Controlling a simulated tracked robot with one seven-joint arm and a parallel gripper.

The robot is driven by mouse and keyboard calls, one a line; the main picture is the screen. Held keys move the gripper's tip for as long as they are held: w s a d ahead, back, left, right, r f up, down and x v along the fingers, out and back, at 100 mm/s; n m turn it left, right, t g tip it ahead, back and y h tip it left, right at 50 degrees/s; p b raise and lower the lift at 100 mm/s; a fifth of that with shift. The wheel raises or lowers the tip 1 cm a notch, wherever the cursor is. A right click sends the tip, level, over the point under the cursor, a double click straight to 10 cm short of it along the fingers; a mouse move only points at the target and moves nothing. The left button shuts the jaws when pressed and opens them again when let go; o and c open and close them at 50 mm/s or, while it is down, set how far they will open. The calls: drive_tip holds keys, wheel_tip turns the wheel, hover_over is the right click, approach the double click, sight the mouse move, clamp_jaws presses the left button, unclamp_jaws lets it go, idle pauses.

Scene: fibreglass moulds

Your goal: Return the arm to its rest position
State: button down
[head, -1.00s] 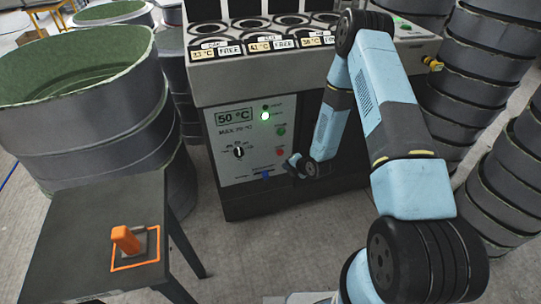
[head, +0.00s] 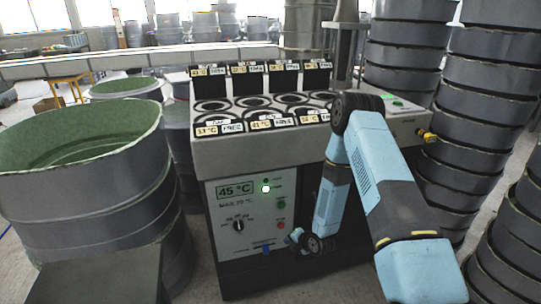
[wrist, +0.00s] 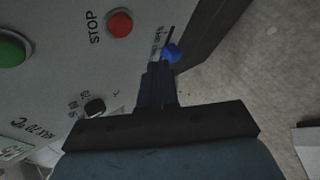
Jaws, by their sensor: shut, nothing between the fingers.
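My gripper (head: 296,237) is in front of the lower front panel of the grey heating unit (head: 300,150), right of its dial. My light blue arm is bent, with the elbow high and the forearm hanging down. In the wrist view my gripper (wrist: 157,70) is shut and empty, its fingers together. A blue part (wrist: 171,53) of the panel shows just beyond the fingertips; whether they touch it I cannot tell. The panel display (head: 237,189) reads 45 °C, with a lit lamp (head: 266,189) beside it.
The dark dial (head: 239,225) and the red stop button (wrist: 119,23) are on the panel. Stacked grey moulds (head: 475,110) stand close on the right. A large green-lined mould (head: 80,170) stands at left, behind a dark table (head: 100,275). A yellow-handled valve (head: 427,136) sticks out at right.

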drive_tip(key=w+d+r+m+h, duration=0.1)
drive_tip(key=w+d+r+m, duration=0.25)
drive_tip(key=r, duration=0.65)
drive_tip(key=s+d+r+m+h, duration=0.1)
drive_tip(key=d+r+m, duration=0.2)
drive_tip(key=r, duration=0.7)
drive_tip(key=s+d+r+m+h, duration=0.2)
drive_tip(key=r+m, duration=0.1)
drive_tip(key=r, duration=0.6)
drive_tip(key=s+d+r+m+h, duration=0.1)
drive_tip(key=d+r+m, duration=0.25)
drive_tip(key=r, duration=0.65)
drive_tip(key=s+d+r+m, duration=0.1)
drive_tip(key=s+r+m, duration=0.4)
drive_tip(key=s, duration=0.5)
drive_tip(key=s+d+r+m+g, duration=0.1)
drive_tip(key=s+r+m, duration=0.4)
drive_tip(key=s+r, duration=0.3)
drive_tip(key=s+d+r+m+g+h, duration=0.1)
drive_tip(key=s+r+m, duration=0.4)
drive_tip(key=s, duration=0.9)
drive_tip(key=shift+d+r, duration=0.3)
drive_tip(key=shift+r, duration=0.4)
